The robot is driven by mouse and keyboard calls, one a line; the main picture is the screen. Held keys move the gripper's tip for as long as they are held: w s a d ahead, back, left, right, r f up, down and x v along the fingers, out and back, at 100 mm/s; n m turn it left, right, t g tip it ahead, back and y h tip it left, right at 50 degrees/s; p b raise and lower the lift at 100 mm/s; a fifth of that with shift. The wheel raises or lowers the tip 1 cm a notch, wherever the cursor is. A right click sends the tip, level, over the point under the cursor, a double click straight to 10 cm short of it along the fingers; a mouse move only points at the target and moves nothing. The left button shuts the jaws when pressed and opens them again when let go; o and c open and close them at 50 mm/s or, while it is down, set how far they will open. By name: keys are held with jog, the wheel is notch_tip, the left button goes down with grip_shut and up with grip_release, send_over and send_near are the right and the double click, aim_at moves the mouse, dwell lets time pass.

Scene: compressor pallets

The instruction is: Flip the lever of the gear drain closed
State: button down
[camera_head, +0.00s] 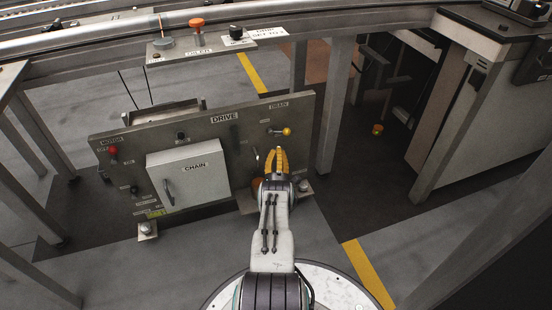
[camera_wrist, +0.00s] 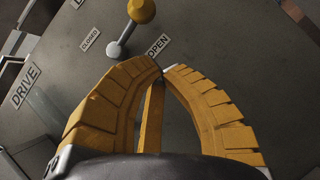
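The drain lever (camera_head: 286,131) is on the upper right of the grey DRIVE panel, below a DRAIN label. Its yellow ball end points right in the head view. In the wrist view the lever (camera_wrist: 141,10) shows a grey rod rising from a pivot to the yellow ball at the top edge. A CLOSED label (camera_wrist: 90,40) is left of the rod and an OPEN label (camera_wrist: 157,47) is right of the pivot. My gripper (camera_head: 277,152) has yellow fingers and is just below the lever. In the wrist view its fingertips (camera_wrist: 162,69) meet, with nothing seen held, apart from the lever.
A metal post (camera_head: 335,105) stands right of the panel. Above is a shelf with an orange button (camera_head: 197,23). Floor is open at lower left.

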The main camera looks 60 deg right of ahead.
jog(key=shift+s+d+r, duration=0.15)
jog(key=shift+d+r, duration=0.45)
jog(key=shift+r, duration=0.3)
jog(key=shift+s+d+r, duration=0.1)
jog(key=shift+d+r, duration=0.45)
jog(key=shift+r, duration=0.3)
